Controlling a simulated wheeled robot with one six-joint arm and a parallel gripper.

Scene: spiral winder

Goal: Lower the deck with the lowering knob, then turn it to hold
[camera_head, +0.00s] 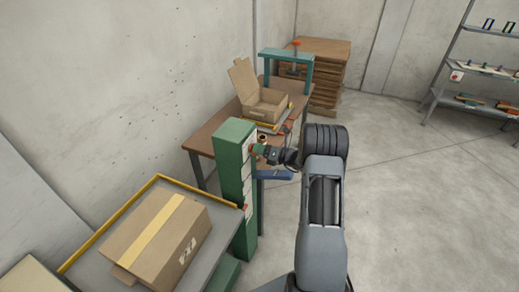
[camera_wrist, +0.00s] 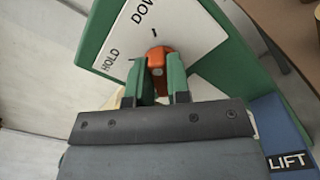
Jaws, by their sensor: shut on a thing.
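The green column (camera_head: 234,170) stands mid-left in the head view. The orange lowering knob (camera_wrist: 158,55) is on its white plate (camera_wrist: 190,30), which reads HOLD at left and "DOW…" at top in the wrist view, the latter word cut off. My gripper (camera_wrist: 158,80) has green fingers on both sides of the knob and is shut on it; in the head view my gripper (camera_head: 262,151) reaches the column's upper face. The fingers partly hide the knob, and I cannot tell its exact setting. The grey deck (camera_head: 222,222) with a yellow rim carries a taped cardboard box (camera_head: 165,238).
A blue part marked LIFT (camera_wrist: 288,135) lies at right in the wrist view. Behind the column, a wooden table (camera_head: 205,137) holds an open carton (camera_head: 265,105) and a teal frame (camera_head: 285,56). Shelving (camera_head: 470,80) stands far right. The floor at right is clear.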

